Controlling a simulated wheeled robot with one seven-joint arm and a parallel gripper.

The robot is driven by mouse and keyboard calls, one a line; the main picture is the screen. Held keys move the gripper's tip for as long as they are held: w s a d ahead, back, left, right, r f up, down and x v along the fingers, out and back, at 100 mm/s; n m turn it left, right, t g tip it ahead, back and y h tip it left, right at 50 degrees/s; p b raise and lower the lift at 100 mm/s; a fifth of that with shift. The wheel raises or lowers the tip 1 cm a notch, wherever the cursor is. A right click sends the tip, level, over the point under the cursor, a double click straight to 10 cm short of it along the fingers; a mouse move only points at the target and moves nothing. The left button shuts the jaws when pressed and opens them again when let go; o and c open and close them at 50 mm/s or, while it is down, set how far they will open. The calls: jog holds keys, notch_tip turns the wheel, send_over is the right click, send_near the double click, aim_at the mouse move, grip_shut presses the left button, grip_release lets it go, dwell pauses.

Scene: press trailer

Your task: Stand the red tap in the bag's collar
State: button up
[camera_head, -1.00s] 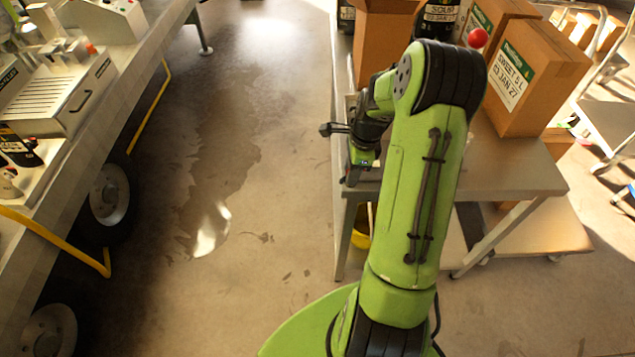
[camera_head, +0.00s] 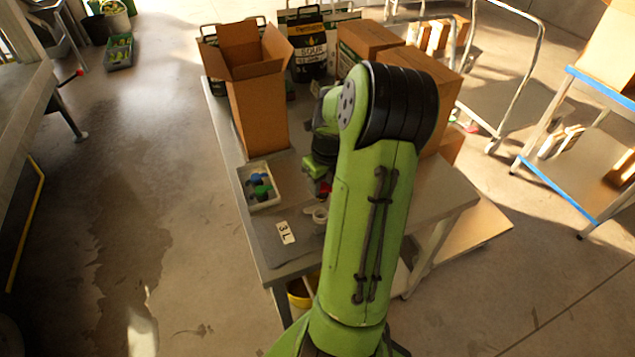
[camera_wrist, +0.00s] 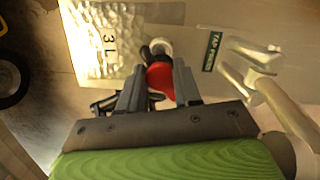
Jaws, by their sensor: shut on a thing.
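The red tap (camera_wrist: 160,77) is between the two fingertips of my gripper (camera_wrist: 157,90) in the wrist view, and the gripper is shut on it. In the head view a bit of red (camera_head: 324,188) shows beneath my wrist; my arm hides most of the gripper. The white collar (camera_wrist: 162,46) is just beyond the tap in the wrist view, partly covered by a dark part. I cannot tell whether tap and collar touch. In the head view the pale collar (camera_head: 320,214) is close below the red. The shiny bag (camera_wrist: 117,30), marked 3 L, lies flat on the table.
A lever press (camera_wrist: 255,62) with a green sign (camera_wrist: 212,50) stands right of the collar in the wrist view. A white tray (camera_head: 277,201) with blue and green taps is on the table (camera_head: 262,262). An open carton (camera_head: 258,112) stands behind it.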

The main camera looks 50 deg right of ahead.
aim_at(321, 201)
jog(key=shift+s+a+f, duration=0.15)
jog(key=shift+a+f, duration=0.05)
jog(key=shift+a, duration=0.05)
jog(key=shift+d+f+b, duration=0.15)
jog(key=shift+f+b, duration=0.55)
jog(key=shift+b, duration=0.05)
jog(key=shift+f+b, duration=2)
jog(key=shift+f, duration=0.4)
jog(key=shift+f, duration=0.15)
jog(key=o, duration=1.1)
